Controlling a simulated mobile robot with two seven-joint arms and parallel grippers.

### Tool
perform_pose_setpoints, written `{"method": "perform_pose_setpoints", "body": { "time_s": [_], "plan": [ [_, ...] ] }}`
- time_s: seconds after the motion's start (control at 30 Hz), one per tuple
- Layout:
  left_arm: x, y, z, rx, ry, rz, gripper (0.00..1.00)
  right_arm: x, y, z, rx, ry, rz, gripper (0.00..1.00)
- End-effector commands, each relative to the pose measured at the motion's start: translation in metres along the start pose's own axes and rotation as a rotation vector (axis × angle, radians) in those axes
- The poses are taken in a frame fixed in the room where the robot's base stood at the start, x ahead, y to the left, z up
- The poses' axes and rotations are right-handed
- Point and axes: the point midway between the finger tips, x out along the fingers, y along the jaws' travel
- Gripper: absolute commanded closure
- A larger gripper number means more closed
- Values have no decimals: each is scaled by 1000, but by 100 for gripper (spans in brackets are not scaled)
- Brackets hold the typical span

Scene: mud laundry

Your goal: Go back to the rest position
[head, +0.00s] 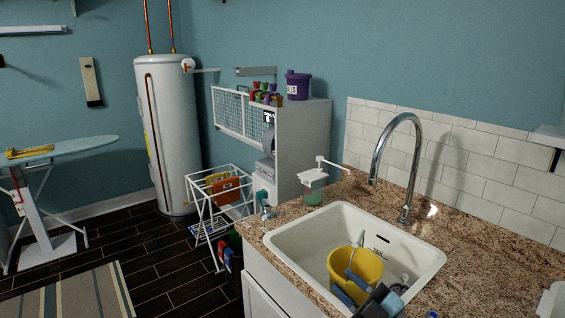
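My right gripper (349,288) shows at the bottom edge, over the front of the white sink (290,240). Its two blue-grey fingers look apart, with a dark body behind them. They overlap the front of a yellow bucket (366,262) that stands in the sink. Whether they touch the bucket is hard to tell. I see nothing held in the fingers. My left gripper is not in view.
A tall chrome faucet (415,160) rises behind the sink. A soap dispenser (313,187) stands on the granite counter (480,262). To the left are a white drying rack (205,212), a water heater (172,130) and an ironing board (70,149). The dark floor (150,250) between them is mostly clear.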

Motion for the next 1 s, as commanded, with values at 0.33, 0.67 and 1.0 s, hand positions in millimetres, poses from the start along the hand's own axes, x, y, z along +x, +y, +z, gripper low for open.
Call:
{"method": "perform_pose_setpoints", "body": {
  "time_s": [0.33, 0.67, 1.0],
  "plan": [
    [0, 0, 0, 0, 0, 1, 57, -147, 25, 52, 354, -730, 593, 72],
    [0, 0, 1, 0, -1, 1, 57, -268, -59, 50, 644, -1389, 418, 72],
    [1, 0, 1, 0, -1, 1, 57, -324, -114, 11, 804, -1669, 123, 72]
  ]
}}
